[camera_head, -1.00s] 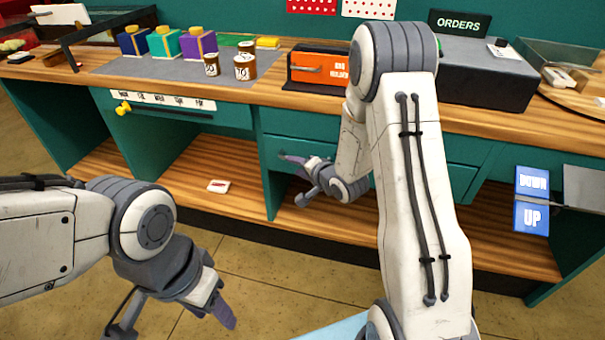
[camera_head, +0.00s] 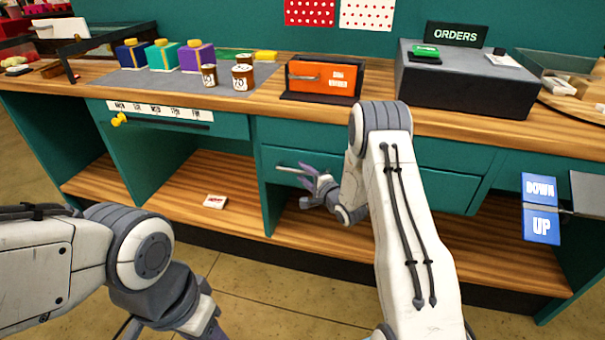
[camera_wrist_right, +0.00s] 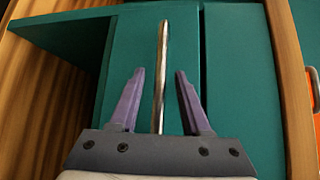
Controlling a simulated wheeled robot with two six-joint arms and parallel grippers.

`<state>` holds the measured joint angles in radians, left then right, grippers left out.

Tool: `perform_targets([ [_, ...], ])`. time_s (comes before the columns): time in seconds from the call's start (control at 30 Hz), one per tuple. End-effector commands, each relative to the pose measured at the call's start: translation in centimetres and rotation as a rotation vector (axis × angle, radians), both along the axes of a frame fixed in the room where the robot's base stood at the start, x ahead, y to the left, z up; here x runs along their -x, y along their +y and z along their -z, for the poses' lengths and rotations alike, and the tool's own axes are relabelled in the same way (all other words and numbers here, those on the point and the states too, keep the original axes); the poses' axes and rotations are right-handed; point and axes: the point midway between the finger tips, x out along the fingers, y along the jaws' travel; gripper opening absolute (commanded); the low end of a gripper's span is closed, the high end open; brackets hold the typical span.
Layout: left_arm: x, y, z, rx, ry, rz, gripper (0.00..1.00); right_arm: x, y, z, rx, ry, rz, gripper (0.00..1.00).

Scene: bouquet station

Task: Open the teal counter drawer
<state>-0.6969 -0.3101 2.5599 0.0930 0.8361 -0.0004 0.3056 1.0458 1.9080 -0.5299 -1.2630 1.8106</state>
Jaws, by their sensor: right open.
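The teal drawer front (camera_head: 430,185) is in the counter's right half, below another teal panel, and looks closed flush. Its metal bar handle (camera_head: 286,169) shows left of my right gripper (camera_head: 306,175). In the right wrist view the handle (camera_wrist_right: 163,45) runs between the two purple fingers of the right gripper (camera_wrist_right: 159,75), with a gap on each side. The gripper is open; whether the fingertips reach past the bar in depth is unclear. My forearm hides part of the drawer front. My left gripper (camera_head: 205,330) is at the bottom edge, its fingers mostly cut off.
Open wooden shelves (camera_head: 165,200) lie under the counter, with a small white-and-red item (camera_head: 215,201) on one. A blue DOWN/UP sign (camera_head: 540,207) stands at the right. An orange box (camera_head: 322,77) and a dark ORDERS station (camera_head: 470,80) sit on the countertop.

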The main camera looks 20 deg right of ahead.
Motion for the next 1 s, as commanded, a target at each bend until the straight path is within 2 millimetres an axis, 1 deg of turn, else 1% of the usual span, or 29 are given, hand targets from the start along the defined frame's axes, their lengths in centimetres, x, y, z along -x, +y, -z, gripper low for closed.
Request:
perform_targets([
  [0.1,0.0,0.01,0.08,0.0,0.0,0.0,0.5,-0.75,0.17,0.11,0.0,0.0,0.0,0.47],
  [0.37,0.0,0.01,0.07,0.0,0.0,0.0,0.5,-0.9,0.17,0.12,-0.001,0.001,0.001,0.47],
  [0.4,0.0,0.01,0.07,0.0,0.0,0.0,0.5,-0.9,0.17,0.12,-0.001,0.001,0.001,0.43],
  [0.47,0.0,0.01,0.07,0.0,0.0,0.0,0.5,-0.89,0.16,0.12,-0.001,0.001,0.001,0.2],
  [0.5,0.0,0.01,0.08,0.0,0.0,0.0,0.5,-0.89,0.16,0.12,-0.001,0.001,0.001,0.05],
  [0.53,0.01,0.0,0.08,0.0,0.0,0.0,0.5,-0.88,0.16,0.12,-0.001,0.001,0.001,0.0],
  [1.0,0.01,0.0,0.08,0.0,0.0,0.0,0.5,-0.84,0.11,0.14,0.001,0.001,0.002,0.0],
])
